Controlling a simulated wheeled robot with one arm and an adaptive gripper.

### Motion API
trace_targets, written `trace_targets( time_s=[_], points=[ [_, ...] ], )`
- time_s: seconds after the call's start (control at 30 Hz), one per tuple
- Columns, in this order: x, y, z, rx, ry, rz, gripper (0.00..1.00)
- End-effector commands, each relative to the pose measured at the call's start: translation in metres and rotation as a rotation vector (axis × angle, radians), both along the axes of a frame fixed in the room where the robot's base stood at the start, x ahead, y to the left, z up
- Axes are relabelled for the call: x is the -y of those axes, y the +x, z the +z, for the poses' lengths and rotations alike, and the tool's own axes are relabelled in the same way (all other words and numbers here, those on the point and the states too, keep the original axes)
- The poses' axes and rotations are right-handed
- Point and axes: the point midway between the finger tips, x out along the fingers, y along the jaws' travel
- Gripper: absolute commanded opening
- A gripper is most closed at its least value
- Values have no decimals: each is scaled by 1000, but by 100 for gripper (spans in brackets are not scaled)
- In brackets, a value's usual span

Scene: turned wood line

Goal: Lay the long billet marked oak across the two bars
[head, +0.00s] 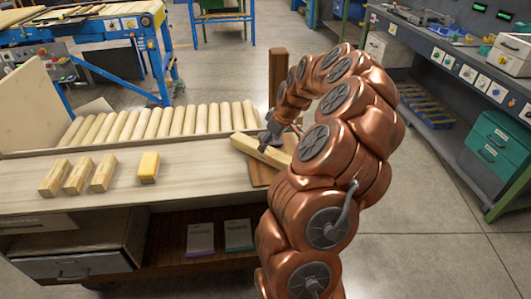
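A long pale billet (250,147) lies at a slant at the right end of the bench, over a brown wooden surface (260,173). My gripper (266,144) is at this billet, with its dark fingers at the top and side of it. Whether the fingers are closed on it cannot be told. No oak mark can be read on the billet. I cannot make out two separate bars; a brown upright post (278,75) stands behind the gripper.
Three short pale blocks (78,176) and a yellow block (149,167) stand on the left of the bench (200,172). Behind runs a row of several pale round rollers or rods (165,121). Two booklets (200,239) lie on the shelf below. The floor at right is clear.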

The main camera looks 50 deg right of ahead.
Motion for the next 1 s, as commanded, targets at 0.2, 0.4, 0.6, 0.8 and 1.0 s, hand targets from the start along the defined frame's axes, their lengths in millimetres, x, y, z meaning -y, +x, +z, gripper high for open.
trace_targets(
  time_s=[0.2, 0.4, 0.6, 0.8, 1.0],
  points=[
    [1, 3, -8, -1, 0, -1, 76],
    [1, 9, -25, -2, 3, 0, 76],
    [1, 16, -47, -2, 3, -1, 76],
    [1, 18, -51, 0, 1, -2, 76],
    [1, 18, -51, 1, 1, -2, 66]
  ],
)
